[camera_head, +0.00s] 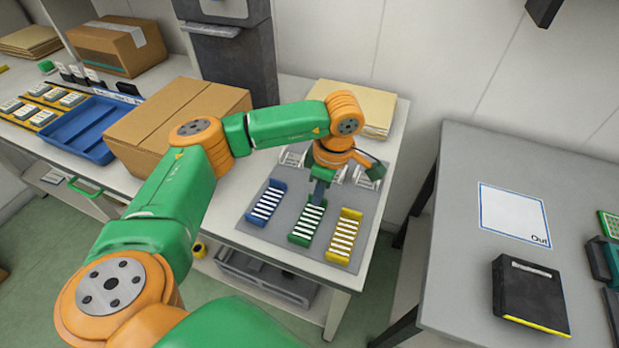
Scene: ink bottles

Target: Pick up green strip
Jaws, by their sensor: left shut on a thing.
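A green strip (304,229) with several white bars sits on the grey mat (283,249) on the white table. It lies between a blue strip (265,203) on its left and a yellow strip (344,238) on its right. My left gripper (318,196) points down at the far end of the green strip and is shut on it. The fingertips are small and partly hidden. I cannot tell whether the strip is lifted off the mat. My right gripper is not in view.
White racks (292,157) stand behind the strips, near a stack of folders (362,105). A cardboard box (150,130) and a blue tray (85,128) are to the left. A grey table (460,240) stands on the right, with a black binder (530,293) and a white "Out" sheet (512,212).

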